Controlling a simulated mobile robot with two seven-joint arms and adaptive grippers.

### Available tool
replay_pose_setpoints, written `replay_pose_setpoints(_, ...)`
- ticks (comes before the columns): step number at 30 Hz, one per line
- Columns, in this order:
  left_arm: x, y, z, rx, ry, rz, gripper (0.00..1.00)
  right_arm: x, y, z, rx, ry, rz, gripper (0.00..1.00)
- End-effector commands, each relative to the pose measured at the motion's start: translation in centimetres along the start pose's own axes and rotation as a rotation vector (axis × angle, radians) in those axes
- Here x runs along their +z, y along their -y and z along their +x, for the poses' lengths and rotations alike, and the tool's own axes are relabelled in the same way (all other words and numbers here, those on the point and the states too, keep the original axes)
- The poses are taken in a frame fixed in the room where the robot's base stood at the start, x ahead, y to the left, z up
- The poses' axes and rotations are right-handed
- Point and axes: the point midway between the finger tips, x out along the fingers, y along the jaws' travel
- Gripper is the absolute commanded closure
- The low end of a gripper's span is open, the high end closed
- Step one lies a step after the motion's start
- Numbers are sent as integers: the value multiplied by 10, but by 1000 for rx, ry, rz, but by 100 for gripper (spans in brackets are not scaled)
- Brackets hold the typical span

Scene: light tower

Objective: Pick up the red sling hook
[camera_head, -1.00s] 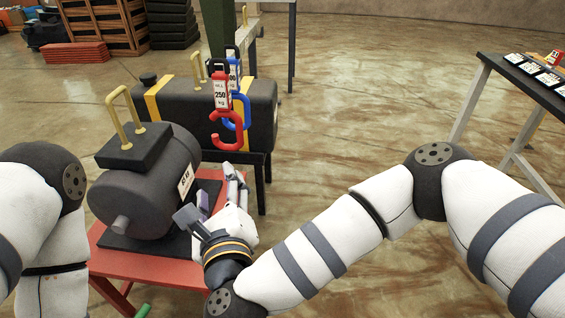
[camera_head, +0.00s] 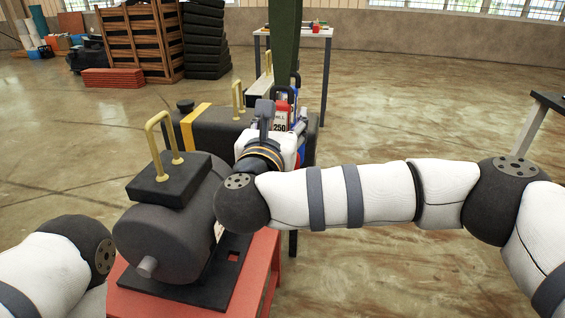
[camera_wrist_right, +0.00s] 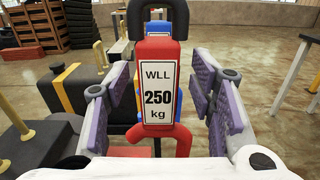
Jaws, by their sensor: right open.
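The red sling hook (camera_head: 284,97) hangs upright by a black loop beside the green post, its white label reading 250. In the right wrist view the red sling hook (camera_wrist_right: 157,48) fills the middle. My right gripper (camera_head: 283,120) hides its lower part in the head view. In the wrist view my right gripper (camera_wrist_right: 161,78) is open, with one purple-padded finger on each side of the hook and a visible gap on both sides. My left arm shows at the lower left; its gripper is out of view.
A blue hook (camera_wrist_right: 178,97) hangs just behind the red one. The green post (camera_head: 286,45) rises above.

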Motion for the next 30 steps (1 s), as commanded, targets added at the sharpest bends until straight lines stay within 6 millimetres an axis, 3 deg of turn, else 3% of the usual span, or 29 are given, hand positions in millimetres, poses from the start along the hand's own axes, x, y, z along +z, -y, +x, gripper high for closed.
replay_pose_setpoints(8,0,0,1,0,2,0,60,-2,0,6,1,-3,-2,52)
replay_pose_setpoints(12,0,0,1,0,2,0,60,-2,0,6,1,-3,-2,84)
replay_pose_setpoints(15,0,0,1,0,2,0,60,-3,0,5,2,-3,-2,100)
replay_pose_setpoints(25,0,0,0,0,1,0,60,2,0,5,2,2,1,100)
replay_pose_setpoints(30,0,0,-1,0,-2,0,60,17,-1,5,2,3,1,100)
